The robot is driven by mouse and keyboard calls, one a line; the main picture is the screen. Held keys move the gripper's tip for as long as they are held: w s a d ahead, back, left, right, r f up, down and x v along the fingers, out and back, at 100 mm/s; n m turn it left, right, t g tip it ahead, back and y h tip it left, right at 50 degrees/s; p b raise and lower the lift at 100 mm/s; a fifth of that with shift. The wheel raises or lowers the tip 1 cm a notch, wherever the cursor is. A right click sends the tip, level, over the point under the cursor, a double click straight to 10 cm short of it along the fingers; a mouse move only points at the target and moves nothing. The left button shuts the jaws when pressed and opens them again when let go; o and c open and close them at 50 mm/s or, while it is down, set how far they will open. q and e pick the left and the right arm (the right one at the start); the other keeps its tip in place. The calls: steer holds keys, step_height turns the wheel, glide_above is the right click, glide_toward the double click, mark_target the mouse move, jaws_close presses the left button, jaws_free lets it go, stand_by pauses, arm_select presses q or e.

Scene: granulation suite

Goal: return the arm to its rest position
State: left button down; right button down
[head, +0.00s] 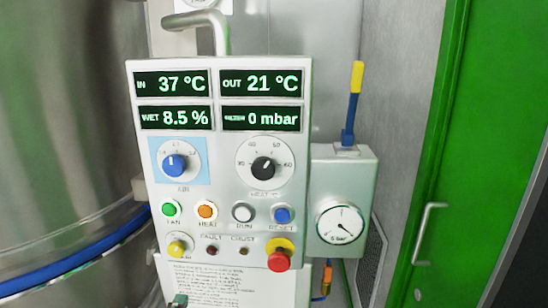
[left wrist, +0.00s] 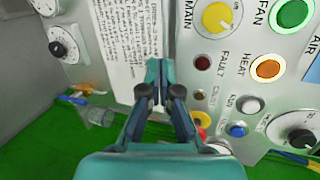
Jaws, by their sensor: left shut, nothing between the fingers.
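My left gripper (left wrist: 160,68) is shut and empty in the left wrist view, its teal fingertips together in front of the control panel (left wrist: 195,28), over the edge of the printed notice. In the head view only a small teal part of this gripper (head: 178,300) shows at the bottom edge, below the yellow knob (head: 178,247). I cannot tell from these views whether the fingertips touch the panel. My right gripper is in neither view.
Buttons, dials and a red emergency stop (head: 279,258) stand out from the panel. A gauge box (head: 340,165) with a blue-and-yellow lever (head: 354,95) is at its right. A steel vessel (head: 70,130) stands left; a green door (head: 448,150) stands right.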

arm_select(q)
steer(key=s+f+n+g+h, duration=0.1)
steer(key=s+f+n+g, duration=0.2)
steer(key=f, duration=1)
steer(key=s+f+n+g, duration=0.15)
steer(key=f+g, duration=0.25)
steer(key=f, duration=1)
steer(key=s+d+f+n+g+h, duration=0.2)
steer(key=s+d+f+n+g, duration=0.1)
steer(key=s+f+n, duration=0.2)
steer(key=s+d+f+n+g+h, duration=0.1)
steer(key=s+d+f+n+g, duration=0.2)
steer(key=s+f+n, duration=0.3)
steer(key=s+n, duration=0.4)
steer(key=n, duration=0.1)
steer(key=shift+d+g+h, duration=0.4)
steer(key=shift+f, duration=0.1)
